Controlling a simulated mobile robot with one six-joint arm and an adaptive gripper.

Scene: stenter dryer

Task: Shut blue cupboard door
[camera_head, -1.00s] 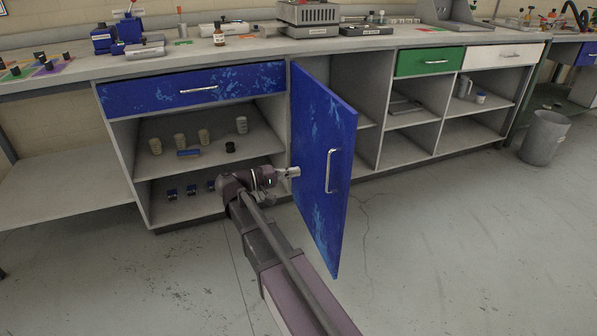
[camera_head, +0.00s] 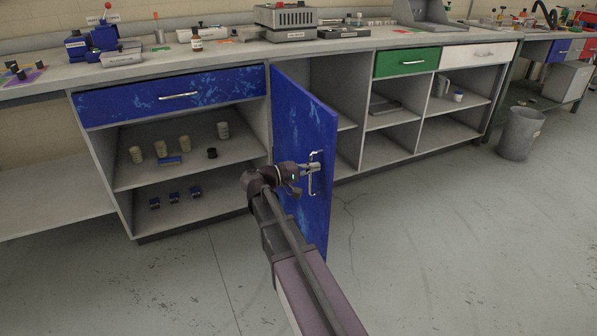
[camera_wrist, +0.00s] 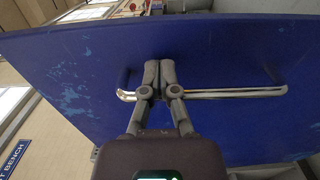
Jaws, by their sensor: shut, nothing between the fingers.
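The blue cupboard door (camera_head: 301,125) stands open, swung out from the bench front with its hinge side at the left. Its silver bar handle (camera_head: 313,185) is near the free edge, and it also crosses the wrist view (camera_wrist: 235,94). My gripper (camera_head: 316,167) is at the handle, on the door's outer face. In the wrist view my gripper (camera_wrist: 160,70) has its fingers together, overlapping the left part of the handle. I cannot tell whether the fingertips touch the handle or the door. My arm hides part of the door's lower left.
A blue drawer (camera_head: 170,95) and open shelves (camera_head: 190,172) with several small items lie left of the door. An open compartment (camera_head: 340,90) is behind it. A green drawer (camera_head: 407,62) and a grey bin (camera_head: 520,135) are to the right. The floor (camera_head: 430,240) right of the door is clear.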

